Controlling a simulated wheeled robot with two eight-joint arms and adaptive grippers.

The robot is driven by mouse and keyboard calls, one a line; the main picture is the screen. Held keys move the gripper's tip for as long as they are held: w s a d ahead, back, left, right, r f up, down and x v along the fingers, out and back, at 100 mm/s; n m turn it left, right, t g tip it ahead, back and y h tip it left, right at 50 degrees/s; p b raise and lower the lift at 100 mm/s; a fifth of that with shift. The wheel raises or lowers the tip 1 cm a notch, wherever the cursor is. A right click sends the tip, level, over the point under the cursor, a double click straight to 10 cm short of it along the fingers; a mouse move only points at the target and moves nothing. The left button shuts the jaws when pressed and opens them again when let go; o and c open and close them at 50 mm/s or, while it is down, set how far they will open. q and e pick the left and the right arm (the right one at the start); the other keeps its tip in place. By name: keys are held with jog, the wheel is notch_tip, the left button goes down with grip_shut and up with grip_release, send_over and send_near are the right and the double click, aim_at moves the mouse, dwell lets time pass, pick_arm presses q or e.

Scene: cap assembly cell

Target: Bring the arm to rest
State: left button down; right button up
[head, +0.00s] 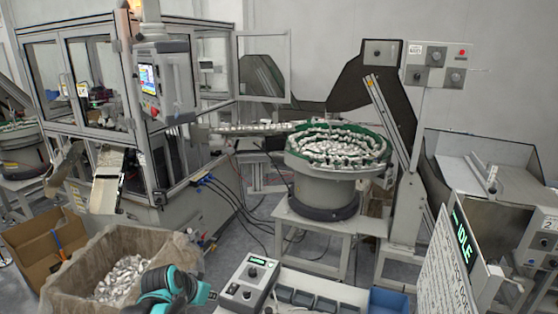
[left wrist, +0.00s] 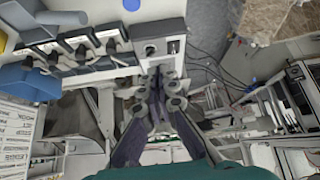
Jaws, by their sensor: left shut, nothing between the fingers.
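My left arm, teal and black, shows at the bottom of the head view, in front of the box of small light parts. In the left wrist view the fingers of my left gripper (left wrist: 157,82) reach up the middle of the picture. They are shut with nothing between them. In that view the fingertips overlap the lower edge of a grey control box (left wrist: 150,28); I cannot tell how far above it they are. The control box (head: 249,279) also shows in the head view, right of my left arm. My right gripper is in neither view.
A lined box (head: 72,262) of light parts stands at the lower left, beside a cardboard box (head: 30,245). A compartment tray (head: 318,304) and a blue bin (head: 388,301) lie right of the control box. Behind are a bowl feeder (head: 325,185) and a glazed machine (head: 100,70). An IDLE display (head: 464,237) stands right.

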pick_arm(q)
jog(key=s+d+n+y, duration=0.1)
jog(key=s+d+n, duration=0.1)
jog(key=s, duration=1.9)
jog(key=shift+d+f+n+y+b, duration=0.3)
jog(key=shift+n+y+b, duration=0.1)
jog(key=shift+n, duration=0.1)
